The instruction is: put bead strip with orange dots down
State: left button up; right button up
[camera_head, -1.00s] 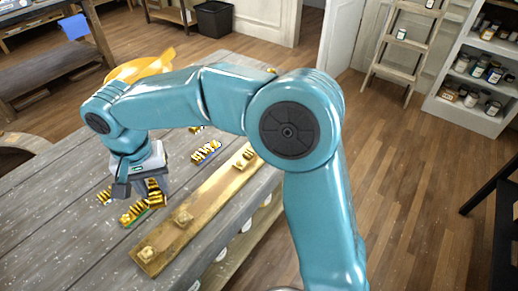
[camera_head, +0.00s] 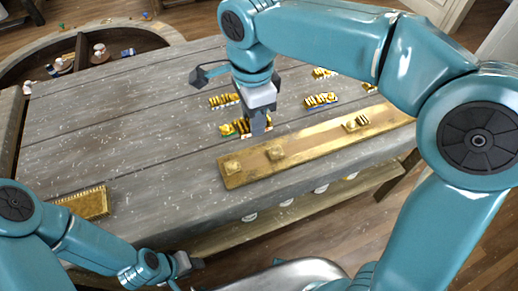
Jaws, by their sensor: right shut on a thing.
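My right gripper (camera_head: 259,126) points down over the grey table (camera_head: 150,130). It is shut on a bead strip (camera_head: 243,126), mostly hidden by the jaws. A second bead strip (camera_head: 227,130) with a green edge lies right beside it; I cannot tell whether they touch. Another bead strip (camera_head: 224,100) lies just behind, and a blue-edged one (camera_head: 320,100) lies to the right. I cannot make out orange dots on any strip. My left gripper (camera_head: 186,265) is low, in front of the table's near edge, and its jaws are unclear.
A long gilt board (camera_head: 315,143) with small gold blocks lies along the near edge. More strips (camera_head: 323,73) lie at the back right, partly behind my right arm. A gold ridged piece (camera_head: 86,203) lies at the front left. The table's left middle is bare.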

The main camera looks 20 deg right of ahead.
aim_at(255, 161)
notch_tip(255, 161, down, 13)
jog(key=shift+w+f, duration=0.1)
jog(key=shift+f, duration=0.05)
jog(key=shift+f+b, duration=0.15)
jog(key=shift+b, duration=0.2)
jog(key=o, duration=1)
jog(key=shift+o, duration=0.2)
jog(key=shift+r+p, duration=0.35)
jog(key=shift+p, duration=0.05)
notch_tip(255, 161, up, 12)
jog(key=shift+f, duration=0.1)
